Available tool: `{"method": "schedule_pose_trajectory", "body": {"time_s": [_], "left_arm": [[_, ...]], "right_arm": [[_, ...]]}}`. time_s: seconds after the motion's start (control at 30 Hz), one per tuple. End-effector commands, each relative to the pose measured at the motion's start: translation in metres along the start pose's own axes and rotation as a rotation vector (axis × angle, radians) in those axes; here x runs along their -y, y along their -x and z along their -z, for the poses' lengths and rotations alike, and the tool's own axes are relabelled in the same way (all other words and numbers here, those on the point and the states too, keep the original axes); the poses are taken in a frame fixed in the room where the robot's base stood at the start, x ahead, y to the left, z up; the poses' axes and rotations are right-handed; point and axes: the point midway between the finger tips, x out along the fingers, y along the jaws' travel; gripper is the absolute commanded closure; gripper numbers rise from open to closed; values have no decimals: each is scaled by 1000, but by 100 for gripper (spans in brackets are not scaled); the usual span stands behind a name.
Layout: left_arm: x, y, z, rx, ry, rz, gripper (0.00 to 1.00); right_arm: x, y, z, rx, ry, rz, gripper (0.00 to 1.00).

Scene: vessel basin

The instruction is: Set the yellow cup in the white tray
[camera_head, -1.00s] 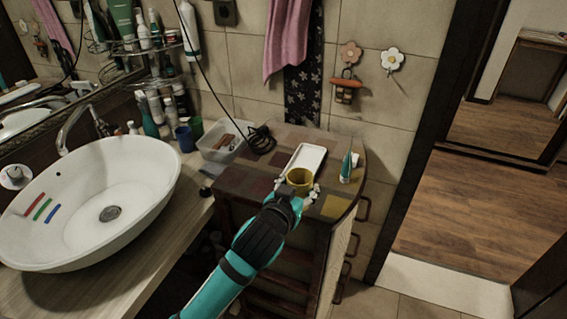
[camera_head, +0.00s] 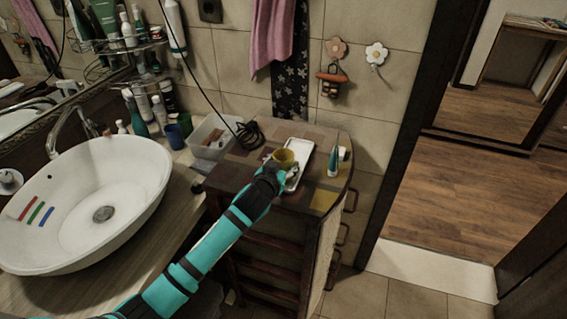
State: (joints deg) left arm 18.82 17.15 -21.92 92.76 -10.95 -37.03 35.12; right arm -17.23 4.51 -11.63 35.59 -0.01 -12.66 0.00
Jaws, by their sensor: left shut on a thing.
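The yellow cup (camera_head: 284,158) is upright in my left gripper (camera_head: 280,168), which is shut on it. The white tray (camera_head: 305,150) lies on the patterned top of the wooden cabinet. The cup is over the left part of the tray and covers some of it. I cannot tell whether the cup's base touches the tray, as the gripper and arm hide it. My right gripper is not in view.
A teal and white tube (camera_head: 334,162) stands just right of the tray. A clear plastic bin (camera_head: 212,136) and a coiled black cable (camera_head: 248,134) are to the left. The white basin (camera_head: 100,200) is further left. The cabinet top (camera_head: 322,200) is bare at the front right.

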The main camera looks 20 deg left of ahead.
Motion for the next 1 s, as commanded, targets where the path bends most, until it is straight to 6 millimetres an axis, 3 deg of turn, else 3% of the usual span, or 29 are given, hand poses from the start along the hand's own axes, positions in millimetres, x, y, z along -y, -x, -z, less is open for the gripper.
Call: {"method": "schedule_pose_trajectory", "body": {"time_s": [0.27,0.3,0.47,0.8,1.0], "left_arm": [[0,-1,-4,1,1,0,75],[0,-1,-3,0,0,0,46],[0,-1,-3,1,0,0,26],[0,1,2,0,-1,0,26],[0,31,-2,1,-1,-1,26]], "right_arm": [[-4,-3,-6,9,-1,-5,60],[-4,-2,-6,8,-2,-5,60],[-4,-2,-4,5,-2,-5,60],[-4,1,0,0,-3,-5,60],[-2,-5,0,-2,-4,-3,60]]}}
